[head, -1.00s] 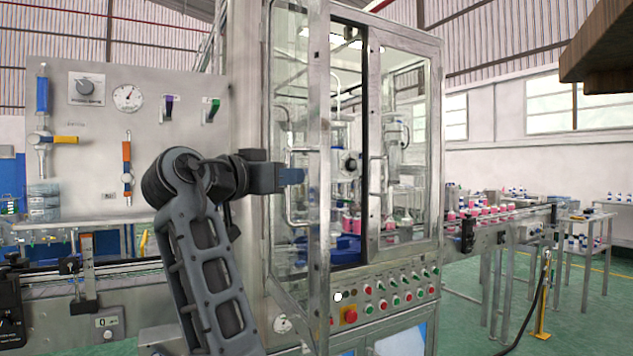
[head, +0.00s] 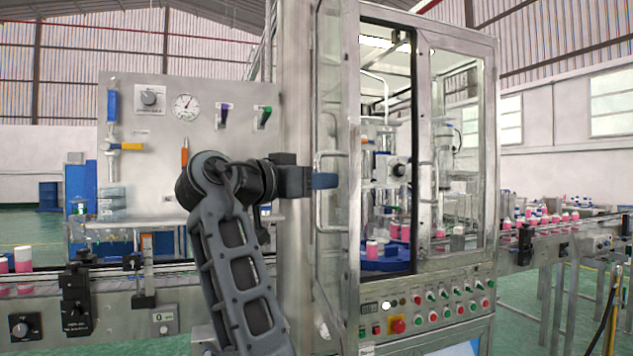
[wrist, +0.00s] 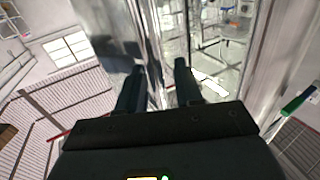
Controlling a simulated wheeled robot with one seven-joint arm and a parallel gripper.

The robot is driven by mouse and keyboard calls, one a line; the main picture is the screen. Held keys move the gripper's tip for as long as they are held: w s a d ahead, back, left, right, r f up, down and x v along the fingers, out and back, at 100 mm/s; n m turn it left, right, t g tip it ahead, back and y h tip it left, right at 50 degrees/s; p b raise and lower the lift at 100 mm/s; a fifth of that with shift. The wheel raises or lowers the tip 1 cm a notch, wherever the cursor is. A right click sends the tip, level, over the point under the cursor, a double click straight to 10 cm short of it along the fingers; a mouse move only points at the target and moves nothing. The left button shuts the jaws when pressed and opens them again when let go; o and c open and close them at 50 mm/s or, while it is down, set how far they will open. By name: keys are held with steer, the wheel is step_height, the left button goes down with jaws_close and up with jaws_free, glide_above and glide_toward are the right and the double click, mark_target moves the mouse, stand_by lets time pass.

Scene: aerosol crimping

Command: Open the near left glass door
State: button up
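The near left glass door (head: 350,100) of the metal cabinet stands swung out toward me, seen at a steep angle in the head view. A dark opening shows to its right. Its bar handle (head: 333,229) is on the door's face. My gripper (head: 325,181) reaches the door from the left at handle height, its fingertips overlapping the handle in the picture. In the wrist view my gripper (wrist: 159,66) has its two dark fingers apart, with a metal frame and glass beyond the gap. I cannot tell whether the fingers touch the door or handle.
The right glass door (head: 460,150) appears closed. Pink bottles stand on a blue part (head: 385,258) inside. A button panel (head: 430,308) is below the doors. A conveyor (head: 560,228) with bottles runs right. A gauge panel (head: 230,140) is behind my arm.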

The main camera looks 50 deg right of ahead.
steer(key=a+b, duration=0.1)
steer(key=a, duration=0.6)
steer(key=shift+w+a, duration=0.4)
steer(key=shift+w, duration=0.05)
